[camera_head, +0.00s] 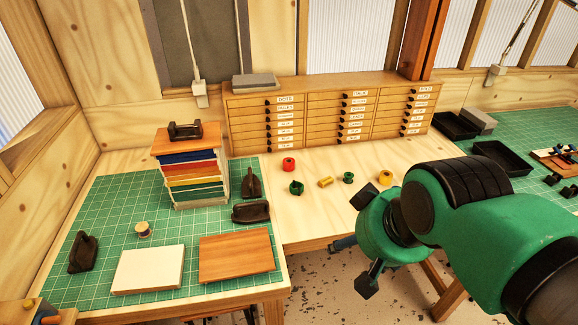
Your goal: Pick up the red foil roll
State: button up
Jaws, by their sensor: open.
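The red foil roll (288,164) sits on the pale wooden bench top, in front of the drawer cabinet. It is the leftmost of a loose row of rolls. My gripper (367,240) is at the right of the picture, in front of the bench's front edge. It is open with nothing between its fingers. It is to the right of the red roll and nearer the camera, well apart from it. The red roll is in plain view, with nothing covering it.
Close by are a dark green roll (296,188), a gold roll (325,182), another green roll (348,178) and a yellow roll (385,178). The drawer cabinet (330,118) stands behind. A rack of coloured sheets (192,170) and dark tools stand left. Bare bench lies around the rolls.

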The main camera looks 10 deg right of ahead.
aim_at(289, 161)
jog(key=w+r+p, duration=0.1)
jog(key=w+r, duration=0.2)
jog(key=w, duration=0.3)
jog(key=w+r+g+p, duration=0.1)
jog(key=w+r, duration=0.2)
jog(key=w, duration=0.3)
jog(key=w+r+p, duration=0.2)
jog(key=w+r, duration=0.1)
jog(key=w, duration=0.4)
jog(key=w+m+g+p, duration=0.1)
jog(key=w+p, duration=0.2)
jog(key=w, duration=1.7)
jog(key=w+f+g+p, duration=0.1)
jog(key=w+f+p, duration=0.1)
jog(key=w+f, duration=0.6)
jog(key=w+f+p, duration=0.1)
jog(key=w+f, duration=0.2)
jog(key=w, duration=0.8)
jog(key=w+f+p, duration=0.1)
jog(key=w+f, duration=0.4)
jog(key=f, duration=0.4)
jog(key=w+f+m+g+p, duration=0.1)
jog(key=w+f+p, duration=0.1)
jog(key=w+f, duration=0.4)
jog(key=shift+w+d+f, duration=0.25)
jog(key=shift+f, duration=1.25)
jog(key=shift+f, duration=0.15)
